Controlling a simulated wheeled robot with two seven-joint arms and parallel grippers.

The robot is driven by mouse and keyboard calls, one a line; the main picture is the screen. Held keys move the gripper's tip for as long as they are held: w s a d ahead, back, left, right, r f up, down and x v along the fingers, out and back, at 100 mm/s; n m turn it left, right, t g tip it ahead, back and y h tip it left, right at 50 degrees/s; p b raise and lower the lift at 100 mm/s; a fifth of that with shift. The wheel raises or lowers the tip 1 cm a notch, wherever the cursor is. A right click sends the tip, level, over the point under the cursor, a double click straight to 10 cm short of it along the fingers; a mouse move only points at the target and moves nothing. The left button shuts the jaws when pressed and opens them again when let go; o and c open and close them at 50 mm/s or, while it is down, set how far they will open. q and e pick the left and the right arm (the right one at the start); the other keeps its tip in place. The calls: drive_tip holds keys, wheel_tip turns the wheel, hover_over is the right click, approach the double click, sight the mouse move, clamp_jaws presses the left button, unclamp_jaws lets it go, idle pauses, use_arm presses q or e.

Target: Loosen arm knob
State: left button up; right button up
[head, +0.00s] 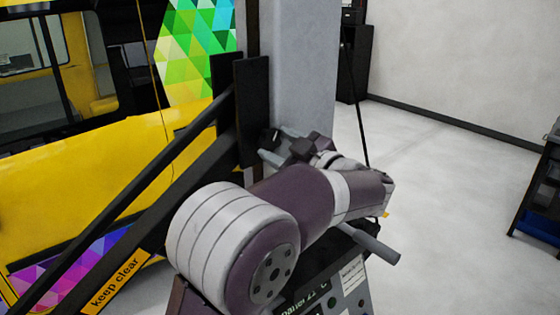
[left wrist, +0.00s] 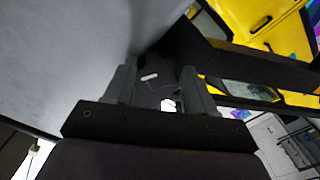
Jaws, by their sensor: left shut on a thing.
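My left gripper (head: 280,146) is at the lower part of the grey post, beside a black bracket (head: 253,105) where dark slanted bars meet. Its fingers point away from the head camera, and a dark knob-like part (head: 268,138) shows small between them. In the left wrist view, the two grey fingers of the left gripper (left wrist: 158,74) stand on either side of a dark part (left wrist: 155,66) and are shut on it. The knob's shape is mostly hidden by the fingers and shadow. My right gripper is not in view.
A grey post (head: 300,65) rises behind the gripper. A yellow vehicle (head: 130,165) with coloured triangle graphics stands at left behind the slanted black bars. A control panel (head: 340,292) is below my arm. The floor at right is clear up to a dark shelf (head: 545,190).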

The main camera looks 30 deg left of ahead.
use_arm(q)
drive_tip(key=n+b, duration=0.8)
drive_tip(key=shift+f+b, duration=0.2)
drive_tip(key=shift+b, duration=0.1)
drive_tip(key=shift+r+n+b, duration=0.15)
drive_tip(key=shift+n+b, duration=0.65)
drive_tip(key=shift+n, duration=0.2)
drive_tip(key=shift+r+n+b, duration=0.1)
drive_tip(key=shift+n+b, duration=0.7)
drive_tip(key=shift+n, duration=0.2)
drive_tip(key=o, duration=1)
drive_tip(key=shift+o, duration=0.2)
drive_tip(key=shift+d+r, duration=0.1)
drive_tip(key=v, duration=1.2)
drive_tip(key=shift+d+b, duration=0.3)
drive_tip(key=shift+b, duration=0.15)
